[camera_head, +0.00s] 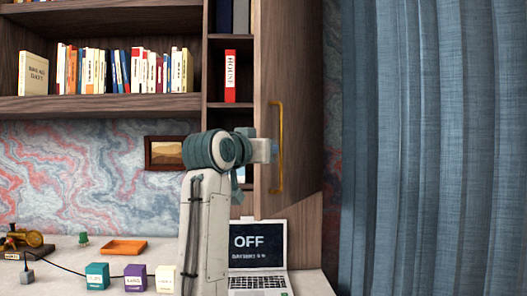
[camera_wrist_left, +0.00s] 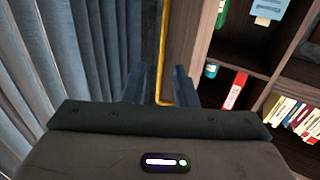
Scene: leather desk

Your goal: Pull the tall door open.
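The tall door (camera_head: 300,120) is a wooden panel at the right end of the shelf unit in the head view. It stands partly open, its left edge swung out and the shelf compartment beside it showing. Its long yellow handle (camera_head: 280,150) is upright near that edge. My left gripper (camera_head: 272,150) is at the handle's middle height. In the left wrist view, the fingers (camera_wrist_left: 163,85) are apart, with the handle (camera_wrist_left: 163,45) showing between them. I cannot tell whether they touch it. My right gripper is not in view.
Blue curtains (camera_head: 425,150) hang to the right of the door. A laptop (camera_head: 258,260) stands on the desk below the door. Shelves with books (camera_head: 125,70) are at the left. Several coloured cubes (camera_head: 97,276) and an orange tray (camera_head: 125,246) are on the desk.

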